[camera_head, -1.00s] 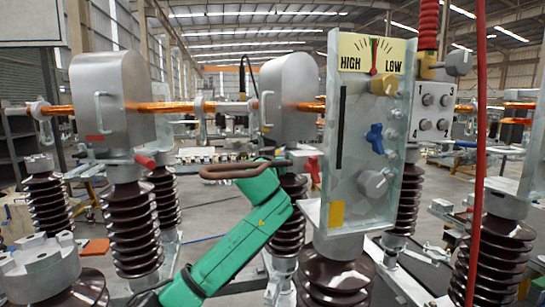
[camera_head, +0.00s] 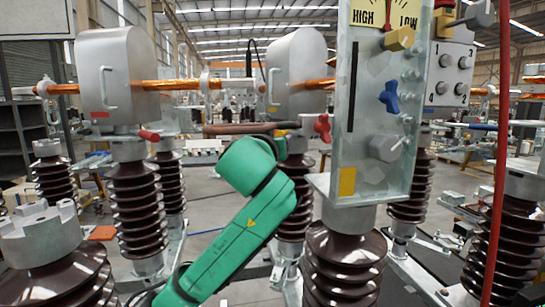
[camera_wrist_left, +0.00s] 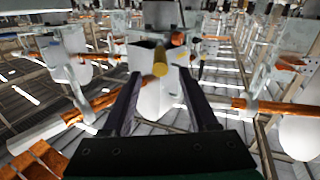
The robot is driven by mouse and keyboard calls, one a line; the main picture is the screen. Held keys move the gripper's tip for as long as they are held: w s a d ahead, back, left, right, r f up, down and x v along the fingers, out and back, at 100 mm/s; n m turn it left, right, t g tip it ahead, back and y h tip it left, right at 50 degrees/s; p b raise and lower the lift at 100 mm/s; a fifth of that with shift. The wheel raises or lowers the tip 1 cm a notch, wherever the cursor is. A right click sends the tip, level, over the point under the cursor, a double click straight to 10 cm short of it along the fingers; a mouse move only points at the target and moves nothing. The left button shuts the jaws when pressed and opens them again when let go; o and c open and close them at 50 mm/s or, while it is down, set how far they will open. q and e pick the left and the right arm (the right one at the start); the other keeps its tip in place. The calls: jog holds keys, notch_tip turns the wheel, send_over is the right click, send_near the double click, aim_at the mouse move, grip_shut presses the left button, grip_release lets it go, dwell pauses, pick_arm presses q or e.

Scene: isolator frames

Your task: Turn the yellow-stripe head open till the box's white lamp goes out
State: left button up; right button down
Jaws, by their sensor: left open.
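The yellow-stripe head (camera_head: 300,75) is a grey rounded housing with a small yellow mark, in the middle of the head view behind the panel's left side. A bit of its yellow handle seems to show below it, mostly covered. In the left wrist view a yellow-ended handle (camera_wrist_left: 160,66) stands in front of a pale head, between the fingertips. My left gripper (camera_wrist_left: 160,82) is open around or just short of it; contact cannot be told. In the head view my green arm hides that gripper. The lamp box (camera_head: 450,72) has numbered round lamps; whether one is lit is unclear.
The clear panel (camera_head: 375,150) with HIGH/LOW gauge and coloured knobs stands close right of my arm. A brown bar (camera_head: 250,128) crosses above my forearm. The red-stripe head (camera_head: 117,75) is at left. A red cable (camera_head: 500,160) hangs at right. Ribbed brown insulators stand below.

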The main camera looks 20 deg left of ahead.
pick_arm(q)
jog(key=shift+s+d+b, duration=0.15)
jog(key=shift+s+b, duration=0.15)
jog(key=shift+s, duration=0.7)
jog(key=shift+s+d+b, duration=0.15)
jog(key=shift+s+b, duration=0.1)
jog(key=shift+s, duration=0.7)
